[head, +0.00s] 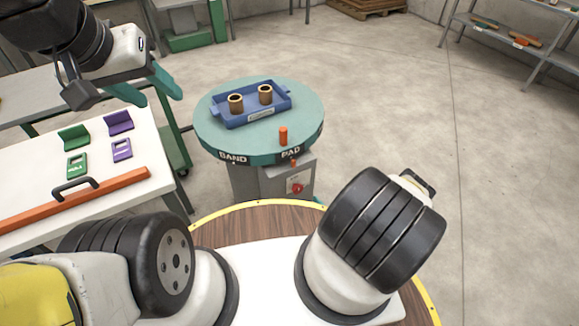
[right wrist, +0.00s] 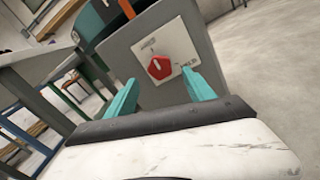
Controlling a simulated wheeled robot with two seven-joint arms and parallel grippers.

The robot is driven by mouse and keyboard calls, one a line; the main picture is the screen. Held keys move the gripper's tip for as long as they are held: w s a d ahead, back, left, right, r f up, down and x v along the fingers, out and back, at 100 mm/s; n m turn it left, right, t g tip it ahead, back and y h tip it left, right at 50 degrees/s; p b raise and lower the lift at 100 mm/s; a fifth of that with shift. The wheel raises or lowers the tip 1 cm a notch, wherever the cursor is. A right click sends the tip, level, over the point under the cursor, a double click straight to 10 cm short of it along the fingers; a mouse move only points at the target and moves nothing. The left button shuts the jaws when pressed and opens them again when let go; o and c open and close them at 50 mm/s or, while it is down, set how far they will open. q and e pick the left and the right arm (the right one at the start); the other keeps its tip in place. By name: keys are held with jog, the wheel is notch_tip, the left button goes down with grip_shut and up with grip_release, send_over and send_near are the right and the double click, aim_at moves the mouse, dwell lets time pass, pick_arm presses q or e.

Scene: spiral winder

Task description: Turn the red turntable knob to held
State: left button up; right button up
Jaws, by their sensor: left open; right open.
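The red turntable knob (head: 295,188) is on a pale plate on the front of the turntable's grey pedestal (head: 245,182). In the right wrist view the knob (right wrist: 159,68) sits on the pale label plate (right wrist: 172,50). One label is above it; another, seeming to read HELD, is to its right. A small light mark shows on the knob's upper part, but its exact pointing is unclear. My right gripper (right wrist: 162,79) is open, its teal fingers either side of the knob in the picture, apparently short of it. My left gripper (head: 156,90) is open and empty, left of the turntable.
A white table (head: 120,165) with green and purple pieces stands left. The floor right is clear.

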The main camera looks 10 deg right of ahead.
aim_at(299, 191)
jog(key=x, duration=0.7)
jog(key=shift+w+a+f, duration=0.2)
jog(key=shift+f, duration=0.05)
grip_shut()
